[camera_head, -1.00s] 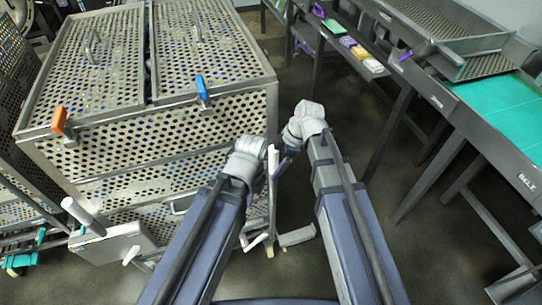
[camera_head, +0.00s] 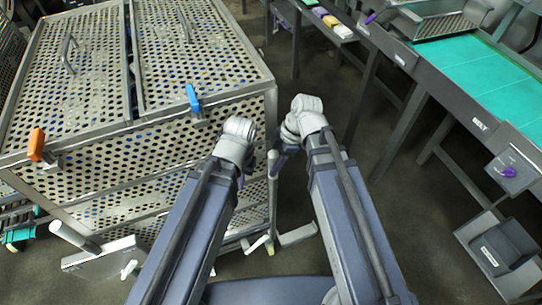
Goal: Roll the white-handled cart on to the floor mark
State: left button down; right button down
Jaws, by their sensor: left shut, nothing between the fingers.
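The white-handled cart is a large metal frame bearing perforated baskets (camera_head: 125,150) and fills the left half of the head view. One white handle (camera_head: 72,237) stands at its lower left, and another white upright handle (camera_head: 272,164) is at its near right corner. My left gripper (camera_head: 236,146) is at the cart's perforated front, left of the right handle; its fingers are largely hidden by its wrist, and it is shut and empty. My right gripper (camera_head: 287,152) is beside the right handle; I cannot tell if its fingers touch or close on it. No floor mark shows.
A grey bench with a green belt (camera_head: 478,72) runs along the right, on legs angled close to the aisle. A dark bin (camera_head: 500,248) stands at the lower right. Dark floor (camera_head: 400,235) is clear between cart and bench.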

jog(key=shift+w+a+r, duration=0.1)
jog(key=shift+w+r, duration=0.1)
jog(key=shift+w, duration=0.3)
jog(key=shift+w+a+r, duration=0.1)
jog(key=shift+w+r, duration=0.1)
jog(key=shift+w, duration=0.3)
jog(key=c, duration=0.7)
grip_release()
jog(key=shift+w, duration=0.1)
jog(key=shift+c, duration=0.2)
jog(key=shift+o, duration=1.3)
jog(key=shift+w+a+f, duration=0.1)
jog(key=shift+w+a, duration=0.1)
jog(key=shift+w, duration=0.2)
jog(key=shift+w+a+f, duration=0.2)
jog(key=shift+w+a, duration=0.3)
jog(key=shift+w+f, duration=0.25)
jog(key=shift+s+d, duration=0.3)
jog(key=shift+s, duration=0.45)
pick_arm(q)
notch_tip(320, 180, up, 6)
jog(key=p, duration=0.6)
jog(key=shift+w+a+r+p, duration=0.2)
jog(key=shift+w+r+p, duration=0.05)
jog(key=shift+w+p, duration=0.2)
pick_arm(e)
send_near(267, 153)
jog(key=shift+w+a+f+t, duration=0.2)
jog(key=shift+a+f+t, duration=0.25)
jog(key=shift+f, duration=0.35)
